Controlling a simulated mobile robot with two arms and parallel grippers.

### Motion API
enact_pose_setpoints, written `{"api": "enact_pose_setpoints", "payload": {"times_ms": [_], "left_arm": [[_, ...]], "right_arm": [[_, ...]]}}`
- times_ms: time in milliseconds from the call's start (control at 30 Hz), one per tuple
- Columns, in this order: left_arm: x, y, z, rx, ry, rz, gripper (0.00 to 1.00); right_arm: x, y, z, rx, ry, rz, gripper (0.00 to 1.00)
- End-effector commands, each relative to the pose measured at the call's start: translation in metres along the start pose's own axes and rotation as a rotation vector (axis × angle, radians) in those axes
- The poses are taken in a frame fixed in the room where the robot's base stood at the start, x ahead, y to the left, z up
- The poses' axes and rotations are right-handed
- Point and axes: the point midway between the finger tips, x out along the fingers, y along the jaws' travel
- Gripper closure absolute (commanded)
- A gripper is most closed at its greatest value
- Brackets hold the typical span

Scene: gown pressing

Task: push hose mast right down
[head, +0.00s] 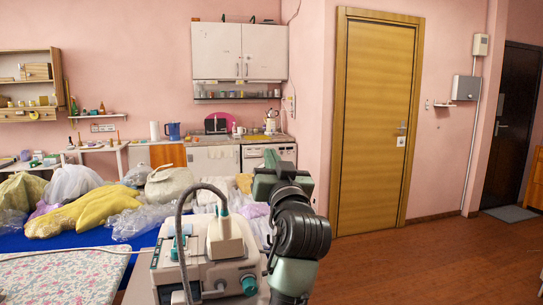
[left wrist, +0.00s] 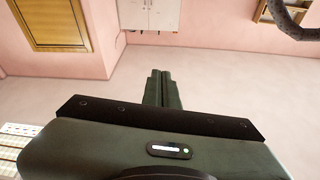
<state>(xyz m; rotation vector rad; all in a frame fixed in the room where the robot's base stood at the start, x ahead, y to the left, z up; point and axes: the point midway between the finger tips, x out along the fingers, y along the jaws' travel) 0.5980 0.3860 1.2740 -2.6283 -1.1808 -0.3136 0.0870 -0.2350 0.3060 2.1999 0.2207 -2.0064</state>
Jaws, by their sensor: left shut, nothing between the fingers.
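The hose mast (head: 179,228) is a grey curved tube at the lower middle of the head view. It rises at the left of a cream machine with teal knobs (head: 205,270) and arches over its top toward the right. A dark curved tube, probably the same mast (left wrist: 290,20), shows at the top right of the left wrist view. My left gripper (head: 266,181) is to the right of the mast and apart from it, around the height of its arch. Its fingers (left wrist: 158,88) are shut together and empty. My right gripper is out of view.
A blue table (head: 98,243) at the left holds plastic bags and a yellow cloth (head: 85,212). A floral pressing surface (head: 60,278) lies at the lower left. A kitchen counter stands behind, and open wooden floor (head: 430,265) lies at the right.

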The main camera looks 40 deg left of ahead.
Motion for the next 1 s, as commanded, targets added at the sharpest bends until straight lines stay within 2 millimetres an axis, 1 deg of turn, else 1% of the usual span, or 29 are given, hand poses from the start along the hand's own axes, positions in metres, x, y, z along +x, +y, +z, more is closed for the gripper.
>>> {"api": "enact_pose_setpoints", "payload": {"times_ms": [67,133,167,267,300,367,400,467,500,600,700,800,900,1000], "left_arm": [[0.001,0.000,-0.005,-0.001,-0.004,0.001,1.00],[0.000,0.004,-0.006,0.002,-0.018,0.007,1.00],[-0.002,0.006,-0.004,0.004,-0.030,0.011,1.00],[-0.013,0.018,0.005,0.006,-0.092,0.027,1.00],[-0.020,0.023,0.011,0.006,-0.123,0.032,1.00],[-0.034,0.029,0.022,0.004,-0.176,0.038,1.00],[-0.045,0.032,0.031,0.003,-0.212,0.040,1.00],[-0.062,0.034,0.043,-0.001,-0.262,0.038,1.00],[-0.073,0.034,0.050,-0.005,-0.292,0.035,1.00],[-0.101,0.031,0.065,-0.013,-0.357,0.024,1.00],[-0.122,0.026,0.077,-0.019,-0.402,0.010,1.00],[-0.135,0.023,0.084,-0.026,-0.426,0.001,1.00],[-0.137,0.022,0.089,-0.028,-0.434,-0.003,1.00],[-0.129,0.022,0.092,-0.027,-0.432,-0.005,1.00]], "right_arm": [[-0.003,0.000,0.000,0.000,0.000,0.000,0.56],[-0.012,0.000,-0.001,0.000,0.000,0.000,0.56],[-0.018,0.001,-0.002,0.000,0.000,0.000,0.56],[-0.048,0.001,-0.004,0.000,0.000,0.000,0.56],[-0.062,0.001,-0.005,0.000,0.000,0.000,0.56],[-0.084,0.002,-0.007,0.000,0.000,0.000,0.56],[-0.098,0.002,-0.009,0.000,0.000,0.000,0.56],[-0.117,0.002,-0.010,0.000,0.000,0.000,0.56],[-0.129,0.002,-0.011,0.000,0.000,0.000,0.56],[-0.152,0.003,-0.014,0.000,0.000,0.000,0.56],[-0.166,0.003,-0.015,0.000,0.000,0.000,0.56],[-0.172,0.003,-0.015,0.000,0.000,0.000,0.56],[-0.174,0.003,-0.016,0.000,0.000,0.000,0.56],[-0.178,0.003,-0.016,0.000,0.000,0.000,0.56]]}}
